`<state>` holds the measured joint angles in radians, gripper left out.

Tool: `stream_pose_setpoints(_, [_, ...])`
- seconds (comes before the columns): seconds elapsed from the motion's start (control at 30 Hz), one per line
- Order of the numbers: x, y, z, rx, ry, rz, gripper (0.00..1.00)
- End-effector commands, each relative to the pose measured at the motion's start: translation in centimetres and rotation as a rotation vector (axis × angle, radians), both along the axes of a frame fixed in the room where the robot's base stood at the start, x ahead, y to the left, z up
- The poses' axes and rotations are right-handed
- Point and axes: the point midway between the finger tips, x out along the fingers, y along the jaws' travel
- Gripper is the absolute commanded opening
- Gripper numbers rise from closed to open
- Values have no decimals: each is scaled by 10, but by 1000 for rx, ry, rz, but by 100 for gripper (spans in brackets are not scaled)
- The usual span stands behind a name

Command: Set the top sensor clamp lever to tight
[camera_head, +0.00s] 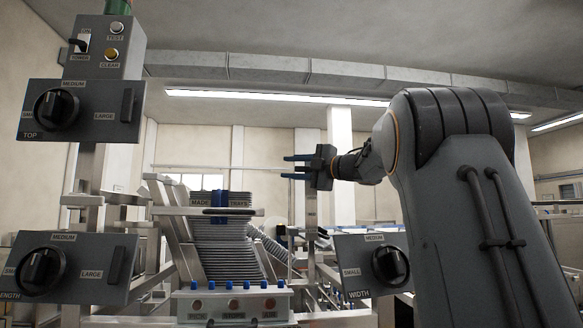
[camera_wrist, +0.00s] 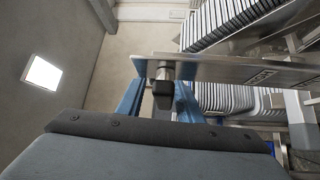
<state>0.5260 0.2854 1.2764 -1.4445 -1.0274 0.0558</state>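The panel marked TOP (camera_head: 98,131) is at the upper left of the head view. It carries a round black knob (camera_head: 57,110) with a MEDIUM and a LARGE label, and a dark upright bar (camera_head: 127,105) at its right end. My gripper (camera_head: 290,167) is right of it, well apart in the picture, its blue fingers pointing left. The fingers are apart. In the wrist view a black block on a short grey stem (camera_wrist: 163,94) shows between the fingers (camera_wrist: 158,98); I cannot tell whether it is the clamp lever, or whether they touch it.
A metal plate (camera_wrist: 225,70) crosses the wrist view just beyond the fingertips. A slanted stack of grey trays (camera_head: 228,250) stands below my gripper in the head view. LENGTH (camera_head: 85,289) and WIDTH (camera_head: 350,257) panels flank it. A row of blue-topped parts (camera_head: 232,285) lies in front.

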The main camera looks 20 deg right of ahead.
Motion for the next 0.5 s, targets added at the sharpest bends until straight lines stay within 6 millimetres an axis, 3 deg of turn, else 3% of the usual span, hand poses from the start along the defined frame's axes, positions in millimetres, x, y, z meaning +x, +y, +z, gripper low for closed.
stream_pose_setpoints(0.07, [0,0,0,0,0,0,29])
stream_pose_setpoints(0.23, [0,0,0,0,0,0,1])
stream_pose_setpoints(0.5, [-1,0,-1,-51,15,0,0])
